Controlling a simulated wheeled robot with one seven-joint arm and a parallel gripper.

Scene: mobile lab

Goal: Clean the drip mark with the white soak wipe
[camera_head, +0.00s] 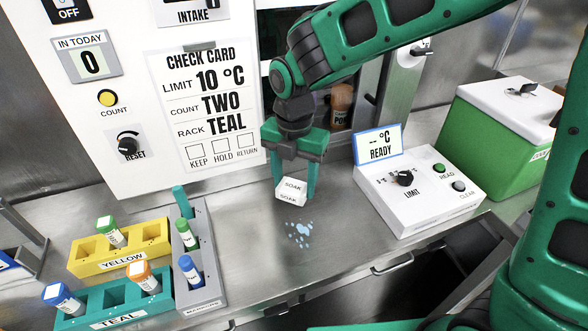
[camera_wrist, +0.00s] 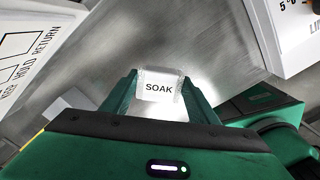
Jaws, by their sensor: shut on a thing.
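The white soak wipe (camera_head: 291,191), a small block lettered SOAK, is held between the fingers of my green gripper (camera_head: 294,180). In the wrist view the wipe (camera_wrist: 160,86) sits between the two fingertips (camera_wrist: 160,95). The drip mark (camera_head: 299,232) is a patch of pale blue spots on the steel counter (camera_head: 250,262). It lies just below the wipe in the head view, apart from it in the picture. I cannot tell whether the wipe touches the counter. The drip mark does not show in the wrist view.
A white reader box (camera_head: 420,190) stands right, with a green cooler (camera_head: 505,130) behind it. A grey rack (camera_head: 202,260), yellow rack (camera_head: 120,247) and teal rack (camera_head: 112,303) with capped tubes stand left. A white sign panel (camera_head: 150,90) rises behind. Counter around the mark is clear.

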